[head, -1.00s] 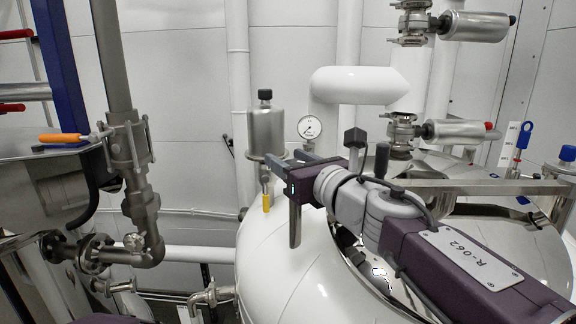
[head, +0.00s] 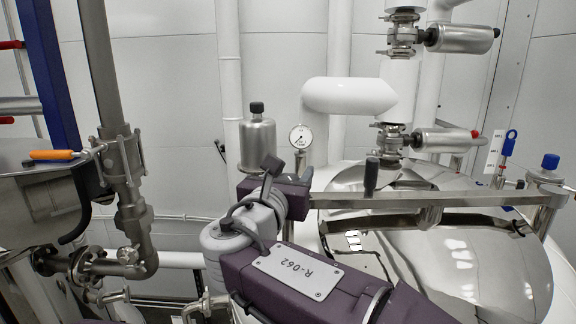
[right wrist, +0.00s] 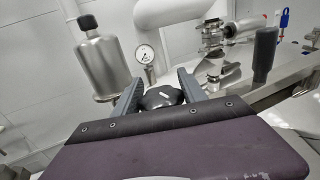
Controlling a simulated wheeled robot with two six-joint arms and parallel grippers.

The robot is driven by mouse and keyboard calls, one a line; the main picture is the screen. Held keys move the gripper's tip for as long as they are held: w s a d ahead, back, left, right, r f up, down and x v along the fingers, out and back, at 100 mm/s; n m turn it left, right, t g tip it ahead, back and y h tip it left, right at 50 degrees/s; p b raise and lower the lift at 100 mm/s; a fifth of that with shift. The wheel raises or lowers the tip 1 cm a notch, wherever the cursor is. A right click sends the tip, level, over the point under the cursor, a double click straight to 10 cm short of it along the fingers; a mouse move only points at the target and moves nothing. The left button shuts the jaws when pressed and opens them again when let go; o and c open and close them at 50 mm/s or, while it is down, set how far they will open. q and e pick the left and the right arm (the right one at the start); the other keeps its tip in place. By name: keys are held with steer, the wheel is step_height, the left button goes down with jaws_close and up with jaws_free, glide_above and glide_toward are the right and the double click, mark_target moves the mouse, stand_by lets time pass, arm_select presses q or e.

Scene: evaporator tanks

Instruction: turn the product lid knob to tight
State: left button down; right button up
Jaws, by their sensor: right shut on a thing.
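The product lid (head: 440,265) is a shiny steel dome on the right in the head view, with a steel bar (head: 470,192) across it. The black lobed knob (right wrist: 160,97) shows in the right wrist view, between the two grey fingers. It has a pale mark on top. My right gripper (right wrist: 160,92) is shut on this knob. In the head view the gripper (head: 303,182) is at the left end of the bar, and its body and arm hide the knob there. My left gripper is out of view.
A black upright handle (head: 371,176) stands on the bar just right of my gripper. A steel canister (head: 257,142) and a dial gauge (head: 300,136) stand behind it. A pipe with a valve and orange handle (head: 52,155) is at left. A blue-capped post (head: 550,162) is at right.

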steer(key=m+g+h+p, duration=0.1)
steer(key=h+p, duration=0.1)
steer(key=m+g+h+p, duration=0.1)
steer(key=m+h+p, duration=0.1)
steer(key=p, duration=0.1)
steer(key=d+m+g+h+p, duration=0.1)
steer(key=m+g+h+p, duration=0.1)
steer(key=h, duration=0.1)
steer(key=shift+s+r+p, duration=0.25)
steer(key=shift+r+p, duration=0.05)
steer(key=shift+r, duration=0.1)
steer(key=shift+s+d+f+m+g+h+p, duration=0.15)
steer(key=shift+m+g+h+p, duration=0.35)
steer(key=shift+m+g+h, duration=0.3)
steer(key=shift+s+d+f+m+g+h+p, duration=0.15)
steer(key=shift+m+g+h+p, duration=0.45)
steer(key=shift+g, duration=0.3)
steer(key=shift+m, duration=0.3)
steer(key=shift+g, duration=0.3)
steer(key=o, duration=1.3)
steer(key=shift+o, duration=0.2)
steer(key=shift+w+d+f, duration=0.15)
steer(key=shift+w+d, duration=0.05)
steer(key=shift+d, duration=0.05)
